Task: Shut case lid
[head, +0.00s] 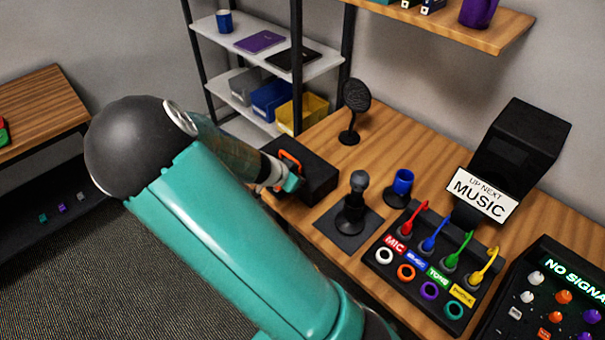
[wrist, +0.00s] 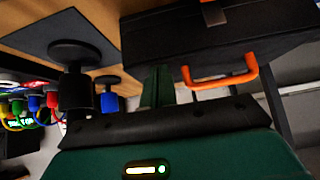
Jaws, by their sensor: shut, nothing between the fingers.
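The black case (head: 318,172) sits on the wooden table beside my gripper (head: 293,184). Its lid looks down flat, though my arm covers part of the case and I cannot tell if it is fully closed. Its orange handle (head: 290,160) shows near my fingertips. In the wrist view the case (wrist: 210,45) is at the upper right, with a latch (wrist: 214,12) and the orange handle (wrist: 222,80) facing me. My gripper (wrist: 157,85) is shut and empty, just left of the handle; I cannot tell if it touches the case.
A round microphone (head: 355,105) stands behind. A cable panel (head: 425,265), a music sign (head: 482,195) and a mixer (head: 550,300) fill the table's right.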

